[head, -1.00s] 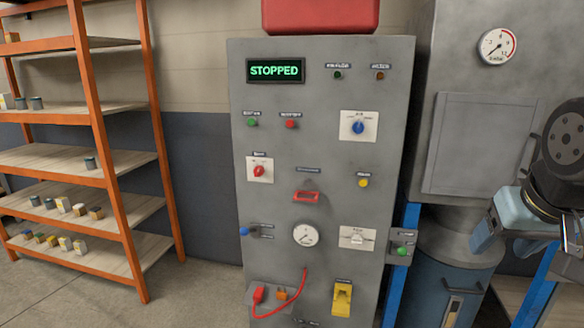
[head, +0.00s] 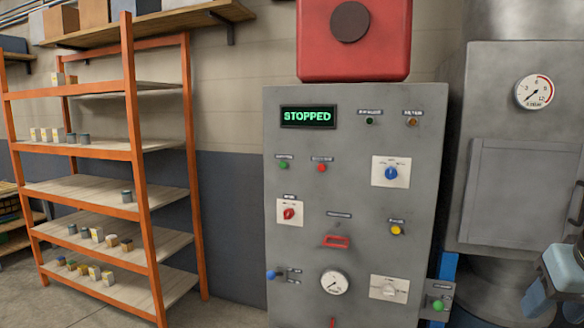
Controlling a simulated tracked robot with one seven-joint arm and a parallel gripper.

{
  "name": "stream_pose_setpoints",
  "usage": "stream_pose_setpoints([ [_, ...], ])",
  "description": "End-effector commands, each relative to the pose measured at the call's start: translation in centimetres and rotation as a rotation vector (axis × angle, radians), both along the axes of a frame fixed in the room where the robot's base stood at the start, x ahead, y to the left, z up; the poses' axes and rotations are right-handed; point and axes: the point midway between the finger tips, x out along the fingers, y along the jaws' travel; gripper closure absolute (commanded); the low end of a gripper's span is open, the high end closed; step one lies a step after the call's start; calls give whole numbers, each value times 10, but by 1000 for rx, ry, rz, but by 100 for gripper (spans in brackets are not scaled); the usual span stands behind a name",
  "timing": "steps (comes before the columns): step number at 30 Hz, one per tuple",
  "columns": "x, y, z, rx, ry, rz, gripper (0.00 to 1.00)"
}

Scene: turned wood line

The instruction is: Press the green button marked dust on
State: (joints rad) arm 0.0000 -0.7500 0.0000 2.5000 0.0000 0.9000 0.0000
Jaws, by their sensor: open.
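A grey control panel (head: 355,215) stands in the middle of the head view. It carries a green button (head: 284,164) at upper left, beside a red one. A second green button (head: 438,304) sits on a small grey box at the panel's lower right side. The labels over both are too small to read, so I cannot tell which is marked dust on. My gripper (head: 540,300) is open at the lower right edge, partly out of frame, right of the small box and apart from it in the picture.
The panel display (head: 308,116) reads STOPPED. A grey cabinet with a round gauge (head: 535,92) stands on the right, behind my arm. A red box (head: 353,55) is above the panel. An orange shelf rack (head: 140,150) stands left, with clear floor before it.

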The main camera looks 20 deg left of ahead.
Motion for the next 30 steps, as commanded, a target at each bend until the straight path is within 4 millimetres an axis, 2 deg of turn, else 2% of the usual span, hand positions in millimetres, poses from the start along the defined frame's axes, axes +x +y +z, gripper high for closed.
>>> stream_pose_setpoints([
  [2, 0, 0, 0, 0, 0, 0, 60],
  [14, 0, 0, 0, 0, 0, 0, 99],
  [30, 0, 0, 0, 0, 0, 0, 100],
])
